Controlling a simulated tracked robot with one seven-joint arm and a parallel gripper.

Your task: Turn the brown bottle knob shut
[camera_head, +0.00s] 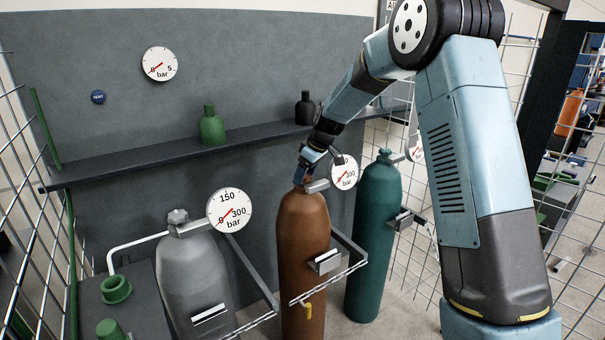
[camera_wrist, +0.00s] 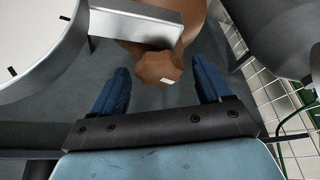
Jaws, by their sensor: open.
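The brown bottle (camera_head: 304,245) stands upright in the middle of the head view, between a grey and a green bottle. My gripper (camera_head: 305,172) is at its top, and my wrist hides most of the knob there. In the wrist view the brown knob (camera_wrist: 158,68), a lobed cap with a small white mark, lies between the two blue fingers of my gripper (camera_wrist: 160,85). The fingers are open, with a gap on each side of the knob. The brown bottle's gauge (camera_head: 344,172) is just right of my gripper, partly hidden by it.
The grey bottle (camera_head: 193,280) with its gauge (camera_head: 229,211) stands at left, the green bottle (camera_head: 374,240) at right. A metal block (camera_wrist: 137,25) lies close beyond the knob. A shelf (camera_head: 150,163) with small bottles runs behind. Chains and rails surround the bottles.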

